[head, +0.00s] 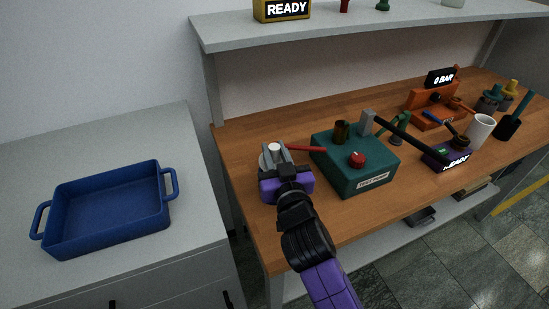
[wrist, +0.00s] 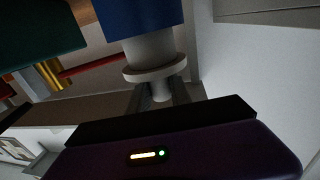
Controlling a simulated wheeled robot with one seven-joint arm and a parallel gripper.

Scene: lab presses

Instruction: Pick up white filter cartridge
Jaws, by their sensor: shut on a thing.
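The white filter cartridge (head: 274,147) shows as a small pale round top between the fingers of my gripper (head: 277,156), over the left end of the wooden bench. In the wrist view it is a white cylinder with a wide flange (wrist: 156,69) and a narrow stub. My gripper (wrist: 161,96) is shut on the stub. My gripper hides the lower part in the head view, so contact with the bench is unclear.
A teal test pump (head: 350,177) with a red knob stands just right of my gripper. A red rod (head: 307,149) lies between them. An empty blue tray (head: 108,208) is on the grey counter at left. A shelf (head: 350,25) overhangs the bench (head: 400,205).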

